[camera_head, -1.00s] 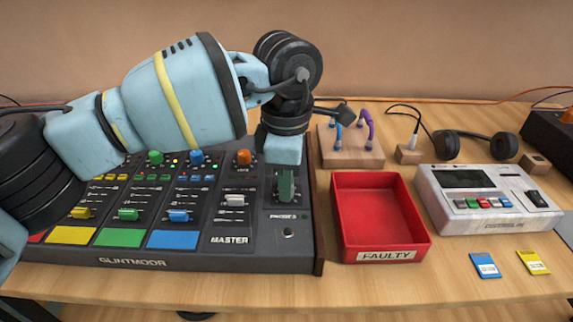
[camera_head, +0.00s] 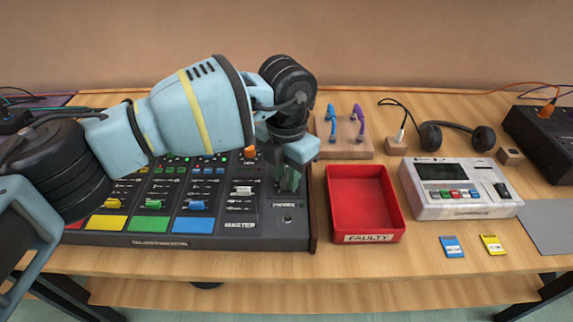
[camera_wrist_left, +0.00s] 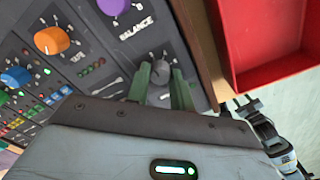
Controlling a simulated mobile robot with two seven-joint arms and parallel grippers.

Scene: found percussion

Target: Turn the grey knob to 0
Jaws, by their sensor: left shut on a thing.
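The grey knob (camera_wrist_left: 159,70) shows in the left wrist view, on the dark mixer panel below the BALANCE label. The green fingers of my left gripper (camera_wrist_left: 161,88) stand on either side of it and are shut on it. In the head view my left gripper (camera_head: 290,179) points down at the right side of the mixer (camera_head: 262,226), above the small label near its front right corner. The knob is hidden there behind the gripper. The knob's pointer and scale are too small to read. My right gripper is not in view.
A red FAULTY tray (camera_head: 362,238) stands just right of the mixer. An orange knob (camera_wrist_left: 52,40) and a purple knob (camera_wrist_left: 113,5) are near the grey one. A white device (camera_head: 430,210) and blue (camera_head: 451,247) and yellow (camera_head: 492,245) cards lie further right.

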